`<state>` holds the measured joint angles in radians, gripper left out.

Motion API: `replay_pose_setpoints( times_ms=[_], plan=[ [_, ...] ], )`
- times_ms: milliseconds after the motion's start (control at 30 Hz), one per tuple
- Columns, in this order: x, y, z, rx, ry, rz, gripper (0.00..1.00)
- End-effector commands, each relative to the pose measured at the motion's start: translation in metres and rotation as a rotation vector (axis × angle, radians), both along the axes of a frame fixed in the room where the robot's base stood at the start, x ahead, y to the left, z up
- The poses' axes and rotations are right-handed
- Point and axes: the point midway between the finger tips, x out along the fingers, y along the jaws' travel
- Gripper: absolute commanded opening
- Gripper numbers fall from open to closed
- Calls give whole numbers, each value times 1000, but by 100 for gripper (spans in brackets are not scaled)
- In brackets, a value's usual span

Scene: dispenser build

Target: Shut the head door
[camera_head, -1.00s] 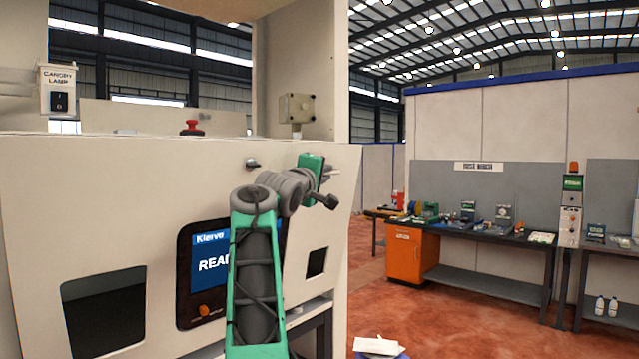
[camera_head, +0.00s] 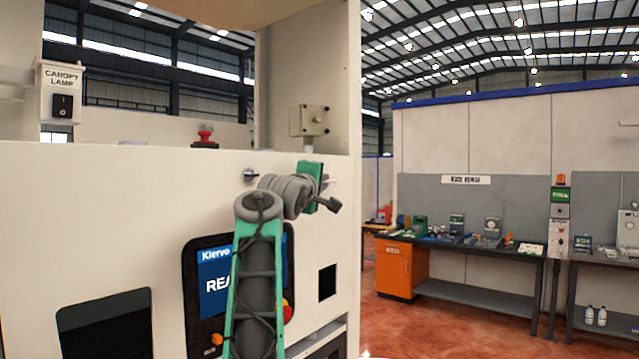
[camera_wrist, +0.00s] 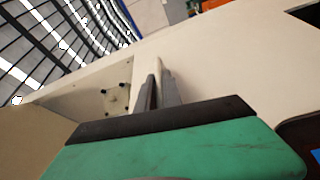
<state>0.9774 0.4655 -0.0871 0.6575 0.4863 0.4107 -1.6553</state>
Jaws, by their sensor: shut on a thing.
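The white dispenser (camera_head: 110,200) fills the left of the head view, its broad front panel facing me. No part is plainly marked as the head door, and I cannot tell how far any door stands open. My gripper (camera_head: 325,182) is at the panel's upper right edge, and its fingertips are mostly hidden in the head view. In the wrist view, the grey fingers of my gripper (camera_wrist: 158,92) are closed together on a thin pale part (camera_wrist: 160,66) of the machine. I cannot make out its exact shape.
A screen (camera_head: 214,285) on the panel is partly behind my arm.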

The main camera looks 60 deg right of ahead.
Motion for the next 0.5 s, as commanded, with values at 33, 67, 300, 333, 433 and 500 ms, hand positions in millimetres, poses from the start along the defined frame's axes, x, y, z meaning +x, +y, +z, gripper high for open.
replay_pose_setpoints(
  times_ms=[33,67,300,333,433,500],
  plan=[
    [1,2,4,-10,0,3,0],
    [1,2,4,-10,0,4,0],
    [2,2,4,-9,0,6,19],
    [2,2,4,-8,0,6,19],
    [2,2,3,-6,-1,4,19],
    [2,2,2,-5,0,4,19]
  ],
)
